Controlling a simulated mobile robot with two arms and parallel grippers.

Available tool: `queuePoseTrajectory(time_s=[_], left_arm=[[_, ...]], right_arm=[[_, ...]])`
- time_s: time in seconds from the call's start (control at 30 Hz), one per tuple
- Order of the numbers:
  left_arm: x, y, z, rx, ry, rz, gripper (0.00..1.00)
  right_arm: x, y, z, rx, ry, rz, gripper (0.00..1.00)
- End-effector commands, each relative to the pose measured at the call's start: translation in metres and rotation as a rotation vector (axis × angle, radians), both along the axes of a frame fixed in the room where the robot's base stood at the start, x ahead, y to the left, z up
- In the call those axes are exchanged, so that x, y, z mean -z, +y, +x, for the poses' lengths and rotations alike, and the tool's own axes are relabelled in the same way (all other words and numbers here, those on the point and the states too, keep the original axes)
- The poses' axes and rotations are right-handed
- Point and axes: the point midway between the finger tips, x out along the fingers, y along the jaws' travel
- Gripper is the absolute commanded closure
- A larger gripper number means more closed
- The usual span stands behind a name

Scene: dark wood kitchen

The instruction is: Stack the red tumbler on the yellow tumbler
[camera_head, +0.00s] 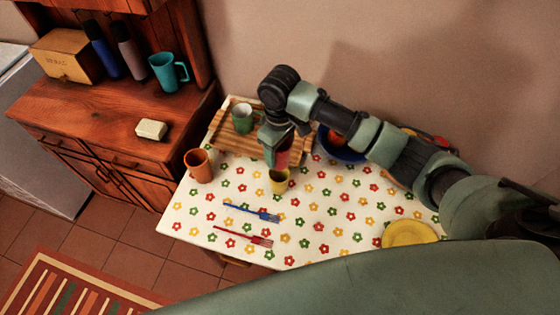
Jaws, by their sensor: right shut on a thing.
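My right gripper (277,150) is shut on the red tumbler (284,157), in the middle of the patterned table. The gripper and arm hide part of the red tumbler. The yellow tumbler (279,185) shows right below the red one in the picture. The red tumbler covers its upper part, so I cannot tell whether the two touch. My left gripper is not in view.
A green cup (242,119) stands on a slatted wooden tray (222,137). An orange cup (198,168) stands at the table's left edge. A blue fork (250,213), a red fork (243,237) and a yellow plate (410,233) lie nearer. A blue bowl (341,153) is behind my arm.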

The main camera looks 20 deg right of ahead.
Motion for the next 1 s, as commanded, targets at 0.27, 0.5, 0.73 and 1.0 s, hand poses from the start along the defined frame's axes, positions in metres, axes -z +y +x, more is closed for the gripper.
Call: queuePoseTrajectory(time_s=[0.27,0.5,0.73,1.0], left_arm=[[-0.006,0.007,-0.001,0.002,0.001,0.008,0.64],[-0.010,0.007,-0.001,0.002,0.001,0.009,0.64],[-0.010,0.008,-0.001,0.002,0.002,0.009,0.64],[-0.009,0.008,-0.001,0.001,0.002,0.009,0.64]], right_arm=[[0.028,0.000,0.000,0.000,0.002,0.000,0.82],[0.059,0.000,0.000,0.000,0.000,0.000,0.82],[0.061,0.000,0.000,-0.001,-0.001,0.000,0.82],[0.068,0.000,0.000,0.000,0.000,0.000,0.82]])
